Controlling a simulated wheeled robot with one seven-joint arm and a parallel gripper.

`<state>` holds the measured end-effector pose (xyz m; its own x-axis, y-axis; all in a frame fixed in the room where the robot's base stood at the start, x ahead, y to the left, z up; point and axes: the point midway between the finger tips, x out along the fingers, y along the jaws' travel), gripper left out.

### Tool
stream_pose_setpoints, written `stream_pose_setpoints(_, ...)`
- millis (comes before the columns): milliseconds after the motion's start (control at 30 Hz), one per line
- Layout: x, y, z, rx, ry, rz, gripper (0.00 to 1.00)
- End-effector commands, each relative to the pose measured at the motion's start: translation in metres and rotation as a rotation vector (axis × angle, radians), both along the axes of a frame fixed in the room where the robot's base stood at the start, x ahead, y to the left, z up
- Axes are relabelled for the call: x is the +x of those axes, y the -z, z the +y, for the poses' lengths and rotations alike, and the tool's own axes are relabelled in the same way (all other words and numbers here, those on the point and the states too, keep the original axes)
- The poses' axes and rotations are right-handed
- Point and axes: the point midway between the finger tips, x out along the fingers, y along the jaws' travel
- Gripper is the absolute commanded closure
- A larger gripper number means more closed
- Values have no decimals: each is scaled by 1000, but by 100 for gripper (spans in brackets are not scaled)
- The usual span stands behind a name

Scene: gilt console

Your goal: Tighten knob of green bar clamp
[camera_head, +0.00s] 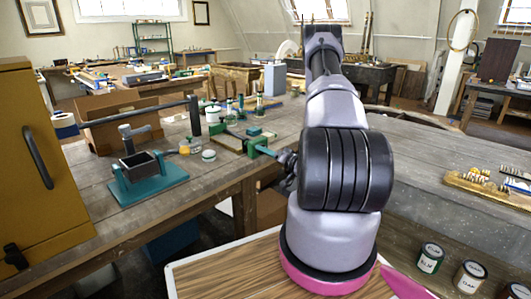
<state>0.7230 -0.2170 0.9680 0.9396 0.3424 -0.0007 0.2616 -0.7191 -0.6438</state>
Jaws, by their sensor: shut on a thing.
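The green bar clamp (253,142) lies at the right edge of the wooden workbench (215,180), among small tools. A teal rod-like end of it points right, toward my arm. My gripper (282,157) is small and dark in this view, at the end of that rod, just past the bench edge. It is shut on the clamp's knob, which is mostly hidden by the fingers and my arm. My grey and black arm covers the area right of the clamp.
A teal-based vise-like tool (145,175) stands on the bench at left. Small jars (209,155) and bottles sit left of the clamp. A yellow cabinet (40,150) stands at far left. Paint cans (430,258) are at lower right. A grey table (430,155) extends right.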

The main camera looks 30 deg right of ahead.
Motion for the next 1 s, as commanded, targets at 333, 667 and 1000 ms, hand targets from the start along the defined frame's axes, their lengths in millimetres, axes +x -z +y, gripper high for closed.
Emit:
stream_pose_setpoints(333,-1,1,-2,-2,3,2,19)
stream_pose_setpoints(667,-14,1,-8,0,6,3,19)
stream_pose_setpoints(1000,-77,1,-30,1,8,3,19)
